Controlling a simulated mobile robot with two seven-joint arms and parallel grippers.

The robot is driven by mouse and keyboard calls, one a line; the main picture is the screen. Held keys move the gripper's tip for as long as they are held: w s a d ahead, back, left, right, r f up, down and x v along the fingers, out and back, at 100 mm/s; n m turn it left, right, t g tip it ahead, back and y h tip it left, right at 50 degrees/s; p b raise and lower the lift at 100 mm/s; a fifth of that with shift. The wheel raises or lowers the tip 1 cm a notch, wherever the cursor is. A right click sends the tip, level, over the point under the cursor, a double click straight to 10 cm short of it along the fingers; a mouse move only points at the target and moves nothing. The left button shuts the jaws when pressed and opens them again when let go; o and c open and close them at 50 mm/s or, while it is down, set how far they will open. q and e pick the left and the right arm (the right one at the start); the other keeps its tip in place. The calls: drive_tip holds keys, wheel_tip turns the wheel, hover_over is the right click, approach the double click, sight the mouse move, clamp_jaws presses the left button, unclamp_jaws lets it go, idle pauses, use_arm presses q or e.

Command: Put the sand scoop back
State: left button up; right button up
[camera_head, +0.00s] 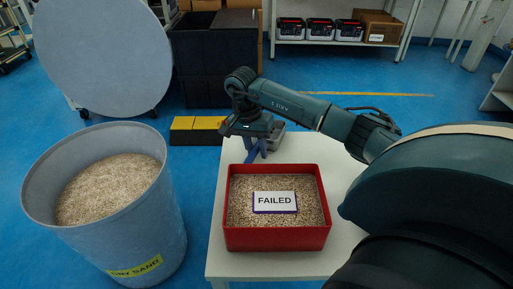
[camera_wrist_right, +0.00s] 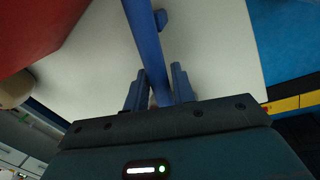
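My right gripper (camera_head: 252,138) is over the far left part of the white table, beyond the red tray. In the right wrist view, a long blue handle (camera_wrist_right: 148,45), which I take for the sand scoop's, runs between the two fingers (camera_wrist_right: 158,88), and they look closed on it. In the head view, blue parts (camera_head: 251,155) show below the gripper and a grey piece (camera_head: 279,132) shows behind it; whether that is the scoop's bowl or a holder I cannot tell. My left gripper is out of view.
A red tray (camera_head: 278,239) of granular material with a "FAILED" card (camera_head: 275,202) stands on the white table (camera_head: 328,152). A grey bin of sand (camera_head: 160,225) stands at the left. A yellow-black block (camera_head: 195,130) and dark crates (camera_head: 215,60) are behind.

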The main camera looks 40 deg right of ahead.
drive_tip(key=shift+o, duration=1.4)
drive_tip(key=shift+r, duration=0.1)
use_arm(q)
drive_tip(key=p, duration=0.1)
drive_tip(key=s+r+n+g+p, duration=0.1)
drive_tip(key=p, duration=0.1)
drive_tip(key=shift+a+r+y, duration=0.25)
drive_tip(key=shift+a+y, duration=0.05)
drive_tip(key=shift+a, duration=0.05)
use_arm(e)
wheel_tip(320, 180, up, 12)
drive_tip(key=w+a, duration=0.1)
drive_tip(key=w, duration=0.1)
drive_tip(key=shift+a, duration=0.1)
